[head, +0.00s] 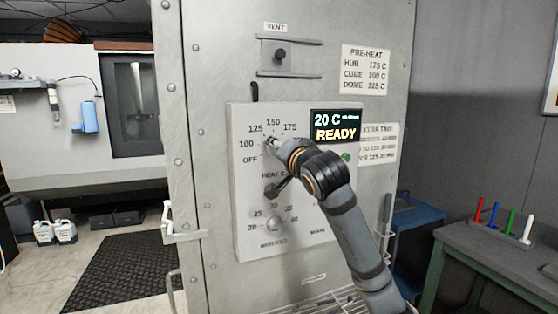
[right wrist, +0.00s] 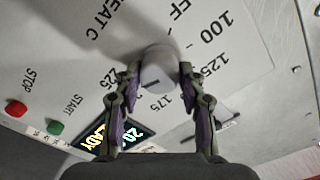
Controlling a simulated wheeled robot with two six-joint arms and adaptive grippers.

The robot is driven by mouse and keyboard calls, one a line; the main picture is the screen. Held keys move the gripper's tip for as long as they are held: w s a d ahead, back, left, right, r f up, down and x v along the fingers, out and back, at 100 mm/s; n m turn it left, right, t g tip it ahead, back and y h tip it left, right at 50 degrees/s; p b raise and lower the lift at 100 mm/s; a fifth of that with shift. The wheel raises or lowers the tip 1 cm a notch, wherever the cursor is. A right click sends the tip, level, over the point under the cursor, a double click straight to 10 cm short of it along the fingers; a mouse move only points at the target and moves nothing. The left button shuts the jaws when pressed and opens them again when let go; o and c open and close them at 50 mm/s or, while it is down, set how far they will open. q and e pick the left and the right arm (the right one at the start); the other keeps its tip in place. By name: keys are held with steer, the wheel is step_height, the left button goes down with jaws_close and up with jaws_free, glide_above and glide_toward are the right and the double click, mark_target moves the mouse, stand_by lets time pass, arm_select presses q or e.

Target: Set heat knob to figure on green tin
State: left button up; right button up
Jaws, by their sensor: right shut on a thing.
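The heat knob (right wrist: 157,70) is a pale round knob on the grey control panel (head: 245,240). In the right wrist view it sits between the two fingers of my right gripper (right wrist: 158,85), which is shut on it. A short dark mark shows on the knob, but I cannot tell which figure it points to. Its dial reads OFF, 100, 125, 175 and 225 there; fingers and knob hide other figures. In the head view my right gripper (head: 272,146) covers most of the knob. I see no green tin. My left gripper is not in view.
The display (head: 336,126) reads 20 C and READY. A lower knob (head: 275,223) is below the heat dial. A pre-heat sign (head: 365,69) lists HUB 175, CUBE 200, DOME 225. Red STOP (right wrist: 16,108) and green START (right wrist: 55,127) buttons are on the panel. Coloured pegs stand at right.

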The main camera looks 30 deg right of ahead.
steer(key=shift+f+m+b, duration=0.15)
steer(key=shift+m+b, duration=0.85)
steer(key=shift+m, duration=0.4)
steer(key=o, duration=1.1)
steer(key=shift+o, duration=0.2)
steer(key=v, duration=0.7)
steer(key=shift+s, duration=0.2)
